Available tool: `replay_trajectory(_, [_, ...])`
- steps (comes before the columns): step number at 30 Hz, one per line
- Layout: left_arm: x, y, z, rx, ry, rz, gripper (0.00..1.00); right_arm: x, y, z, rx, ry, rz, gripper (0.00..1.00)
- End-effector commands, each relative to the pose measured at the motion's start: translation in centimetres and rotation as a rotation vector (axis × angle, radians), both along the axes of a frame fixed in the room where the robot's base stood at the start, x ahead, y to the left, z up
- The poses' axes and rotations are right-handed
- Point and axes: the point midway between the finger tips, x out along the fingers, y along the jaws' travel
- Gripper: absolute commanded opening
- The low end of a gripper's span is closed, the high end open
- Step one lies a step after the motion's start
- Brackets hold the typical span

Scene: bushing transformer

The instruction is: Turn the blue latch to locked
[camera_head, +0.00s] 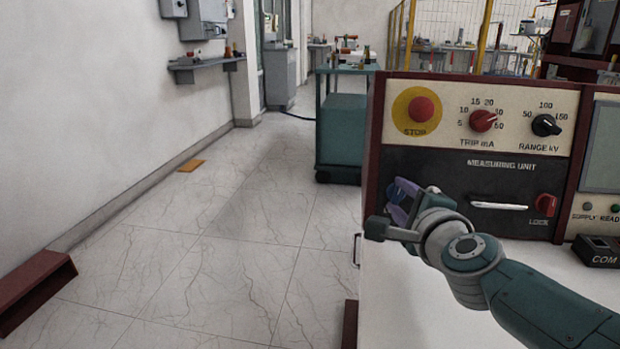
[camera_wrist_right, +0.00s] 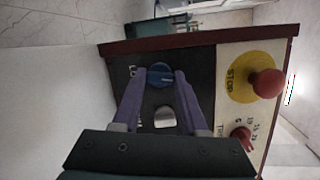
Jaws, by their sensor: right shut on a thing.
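The blue latch (camera_wrist_right: 160,75) is a round knob with a pale pointer line, on the black lower panel of the measuring unit. My right gripper (camera_wrist_right: 162,80) is shut on it, one purple finger on each side. In the head view, my right gripper (camera_head: 402,203) is at the panel's left end and hides most of the latch and its label. In the wrist view white lettering beside the latch is partly hidden by a finger. My left gripper is not in view.
The measuring unit (camera_head: 480,169) also carries a red stop button (camera_head: 422,109), a red trip knob (camera_head: 482,121), a black range knob (camera_head: 546,125), a white handle (camera_head: 498,206) and a red lock knob (camera_head: 545,205). A teal cart (camera_head: 341,130) stands behind. The floor at left is mostly clear.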

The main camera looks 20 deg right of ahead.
Motion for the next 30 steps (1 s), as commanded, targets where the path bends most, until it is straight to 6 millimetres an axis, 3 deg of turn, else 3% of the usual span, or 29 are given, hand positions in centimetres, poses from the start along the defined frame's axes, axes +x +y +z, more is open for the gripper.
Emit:
replay_trajectory(9, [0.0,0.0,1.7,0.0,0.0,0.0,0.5,0.0,0.0,0.2,-0.138,0.085,0.038,0.0])
replay_trajectory(29, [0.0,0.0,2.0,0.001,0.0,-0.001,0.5,0.0,0.0,0.1,-0.187,0.113,0.053,0.0])
replay_trajectory(30, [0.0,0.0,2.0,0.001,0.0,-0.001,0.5,0.0,0.0,0.1,-0.187,0.113,0.053,0.45])
